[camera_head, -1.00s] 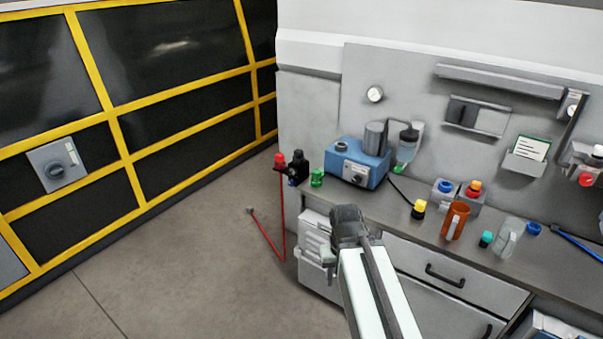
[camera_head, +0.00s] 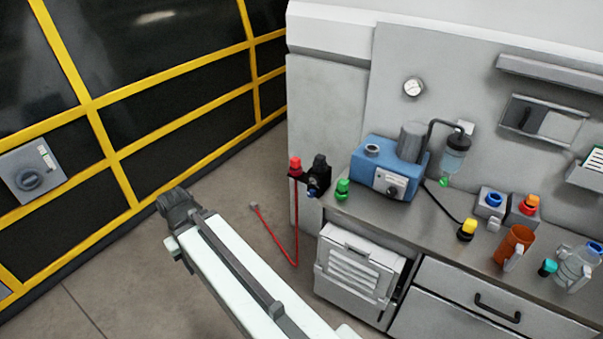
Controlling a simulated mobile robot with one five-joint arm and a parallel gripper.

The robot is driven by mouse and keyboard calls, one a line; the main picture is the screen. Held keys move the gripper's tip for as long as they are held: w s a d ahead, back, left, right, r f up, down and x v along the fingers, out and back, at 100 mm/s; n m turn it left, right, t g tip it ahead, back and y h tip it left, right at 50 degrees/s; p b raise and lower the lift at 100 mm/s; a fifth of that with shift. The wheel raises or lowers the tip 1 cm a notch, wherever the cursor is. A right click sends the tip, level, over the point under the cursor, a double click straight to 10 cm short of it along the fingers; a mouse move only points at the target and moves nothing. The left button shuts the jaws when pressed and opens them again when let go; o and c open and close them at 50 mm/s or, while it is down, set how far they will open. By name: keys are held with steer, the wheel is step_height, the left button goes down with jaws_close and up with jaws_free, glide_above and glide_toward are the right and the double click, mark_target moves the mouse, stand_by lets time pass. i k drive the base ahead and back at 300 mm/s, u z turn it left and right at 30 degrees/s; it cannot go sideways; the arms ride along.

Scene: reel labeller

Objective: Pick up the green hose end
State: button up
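A green hose end (camera_head: 343,189), a short upright green piece, stands on the left end of the grey bench (camera_head: 425,222), beside a black fitting (camera_head: 318,172). Whether a hose joins it cannot be made out. A smaller green tip (camera_head: 444,182) shows under the clear bottle behind the bench's blue machine. My gripper (camera_head: 172,198) is dark and sits at the end of my pale arm, over the floor. It is left of the bench and well apart from both green pieces. Its fingers cannot be told apart, and nothing shows held in it.
A blue machine (camera_head: 389,168) stands right of the green piece. A red hose (camera_head: 277,240) hangs from the bench's left end to the floor. A yellow-topped connector (camera_head: 467,230), orange mug (camera_head: 513,247) and clear jug (camera_head: 577,267) stand farther right. A yellow-framed dark partition (camera_head: 160,95) is at left.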

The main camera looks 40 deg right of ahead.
mark_target(342, 183)
steer(key=u, duration=0.05)
steer(key=i, duration=0.9)
steer(key=z, duration=0.3)
